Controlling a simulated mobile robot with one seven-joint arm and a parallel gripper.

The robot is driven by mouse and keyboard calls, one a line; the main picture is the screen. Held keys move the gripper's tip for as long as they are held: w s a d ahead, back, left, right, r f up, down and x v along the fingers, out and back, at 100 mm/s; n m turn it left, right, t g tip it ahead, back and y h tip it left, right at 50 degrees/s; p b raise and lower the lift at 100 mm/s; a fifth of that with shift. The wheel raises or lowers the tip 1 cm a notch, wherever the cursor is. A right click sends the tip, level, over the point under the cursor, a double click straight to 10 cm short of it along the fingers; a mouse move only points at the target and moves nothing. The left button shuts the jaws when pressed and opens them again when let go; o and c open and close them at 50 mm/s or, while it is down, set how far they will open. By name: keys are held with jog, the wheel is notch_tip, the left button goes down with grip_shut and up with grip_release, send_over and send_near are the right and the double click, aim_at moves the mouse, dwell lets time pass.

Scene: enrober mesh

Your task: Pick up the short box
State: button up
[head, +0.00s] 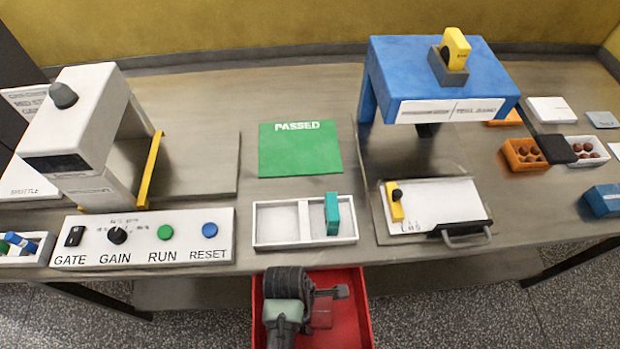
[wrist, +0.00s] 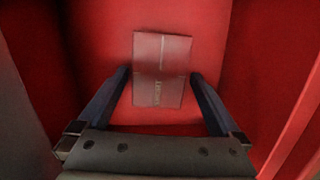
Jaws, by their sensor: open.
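A dark red box (wrist: 161,55) with pale lettering lies in a red bin (wrist: 100,22); it is the only box in the wrist view, and I cannot tell its height there. In the head view, the box (head: 322,314) shows partly beside my arm inside the bin (head: 364,310). My gripper (wrist: 160,74) is open and empty, pointing down into the bin. Its two dark fingers stand on either side of the box, with gaps visible; how far above it they are is unclear. In the head view my gripper (head: 330,293) partly hides the bin's inside.
The bin walls stand close around my gripper. Above the bin, the table edge holds a white two-part tray (head: 257,244) with a teal block (head: 332,214). A control panel (head: 140,240) is at left, a blue frame (head: 385,75) at right, and a green mat (head: 300,160) behind.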

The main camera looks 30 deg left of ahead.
jog(key=shift+w+d+f, duration=0.1)
jog(key=shift+d+f, duration=0.05)
jog(key=shift+f, duration=1.3)
jog(key=c, duration=1.2)
jog(key=shift+r, duration=0.1)
jog(key=shift+c, duration=0.2)
